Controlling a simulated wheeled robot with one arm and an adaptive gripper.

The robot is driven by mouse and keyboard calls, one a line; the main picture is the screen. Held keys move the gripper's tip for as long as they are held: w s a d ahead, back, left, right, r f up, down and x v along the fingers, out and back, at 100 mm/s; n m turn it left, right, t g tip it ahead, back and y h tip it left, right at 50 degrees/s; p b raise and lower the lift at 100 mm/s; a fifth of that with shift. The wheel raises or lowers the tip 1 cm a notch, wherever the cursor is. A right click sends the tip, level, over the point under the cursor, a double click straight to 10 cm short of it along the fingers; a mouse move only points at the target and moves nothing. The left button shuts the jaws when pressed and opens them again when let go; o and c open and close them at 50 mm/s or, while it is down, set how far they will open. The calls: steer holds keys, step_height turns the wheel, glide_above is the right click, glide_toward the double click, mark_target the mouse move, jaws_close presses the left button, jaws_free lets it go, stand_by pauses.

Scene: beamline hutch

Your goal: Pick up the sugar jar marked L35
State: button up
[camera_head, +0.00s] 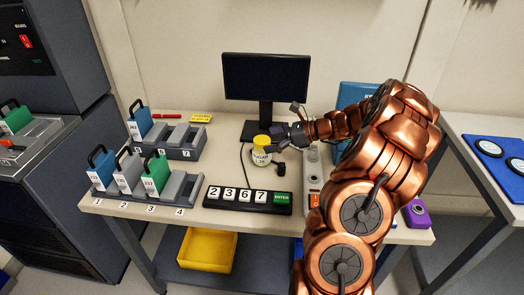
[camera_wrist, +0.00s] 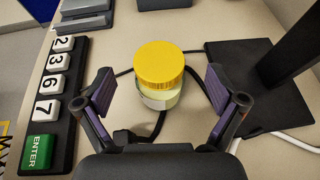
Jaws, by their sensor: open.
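The sugar jar (camera_head: 261,152) stands upright on the table in front of the monitor. It has a yellow lid and a pale body with a label; the print is small, and seems to read L35 in the head view. My gripper (camera_head: 277,146) is just right of the jar, pointing toward it. In the wrist view the jar (camera_wrist: 160,75) is centred between and slightly beyond the open fingers of my gripper (camera_wrist: 165,100). Neither finger visibly touches it, and the label is mostly out of sight there.
A keypad (camera_head: 248,200) with number keys and a green ENTER key lies in front of the jar. The monitor (camera_head: 266,80) and its base (camera_wrist: 250,85) stand close behind. Numbered racks (camera_head: 140,193) with coloured holders are at left. A dark cable runs around the jar.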

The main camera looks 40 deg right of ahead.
mark_target(262, 142)
steer(key=x, duration=0.3)
steer(key=shift+a+f, duration=0.15)
steer(key=shift+f, duration=0.05)
steer(key=shift+c, duration=0.3)
steer(key=c, duration=1.5)
